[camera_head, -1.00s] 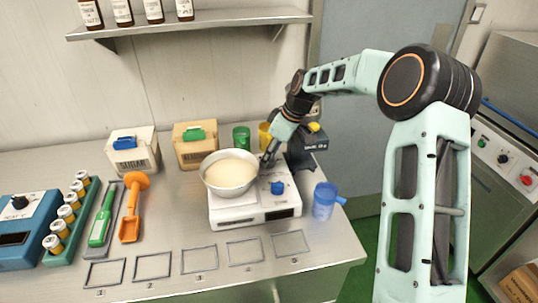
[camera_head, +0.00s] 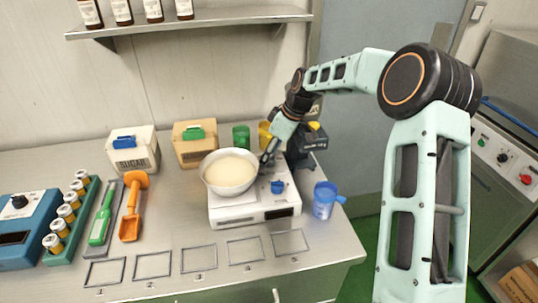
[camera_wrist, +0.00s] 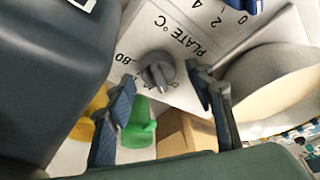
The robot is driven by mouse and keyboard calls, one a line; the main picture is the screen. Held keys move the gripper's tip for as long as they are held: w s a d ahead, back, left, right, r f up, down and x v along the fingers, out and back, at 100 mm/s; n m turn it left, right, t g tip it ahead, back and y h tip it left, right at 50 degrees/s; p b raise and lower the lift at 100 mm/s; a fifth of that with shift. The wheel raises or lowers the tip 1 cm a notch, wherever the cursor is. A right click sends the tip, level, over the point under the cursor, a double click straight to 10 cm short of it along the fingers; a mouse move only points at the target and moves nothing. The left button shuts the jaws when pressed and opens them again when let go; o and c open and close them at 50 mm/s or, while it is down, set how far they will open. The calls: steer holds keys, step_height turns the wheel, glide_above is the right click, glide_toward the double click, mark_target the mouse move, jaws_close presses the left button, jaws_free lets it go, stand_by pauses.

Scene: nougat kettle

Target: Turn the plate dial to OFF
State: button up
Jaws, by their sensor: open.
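The hot plate (camera_head: 255,215) is a white unit with a pan of cream-coloured mix on its left part. In the wrist view its grey dial (camera_wrist: 156,70) lies beside the lettering "PLATE °C", with "80" near it; the exact setting is unclear. My gripper (camera_wrist: 160,78) is open, its two fingers on either side of the dial, and I cannot tell whether they touch it. In the head view my gripper (camera_head: 266,163) is over the plate's back right, and it hides the grey dial. A separate blue knob (camera_head: 278,187) sits nearer the plate's front.
The pan (camera_head: 230,187) stands close to the left of my gripper. A dark device (camera_head: 309,138) is close on the right. Green (camera_head: 241,137) and yellow (camera_head: 265,134) cups stand behind. A blue jug (camera_head: 324,208) stands to the right. The table front with its marked frames is clear.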

steer(key=v, duration=1.2)
steer(key=shift+s+f, duration=0.1)
steer(key=shift+f, duration=0.05)
steer(key=shift+c, duration=0.2)
steer(key=s+a+f+m+t+h+b, duration=0.15)
steer(key=a+m+h+b, duration=0.4)
steer(key=m, duration=1.25)
steer(key=shift+t, duration=0.35)
steer(key=p+x, duration=0.1)
steer(key=x, duration=0.9)
steer(key=shift+s+a+f, duration=0.1)
steer(key=shift+a+f, duration=0.05)
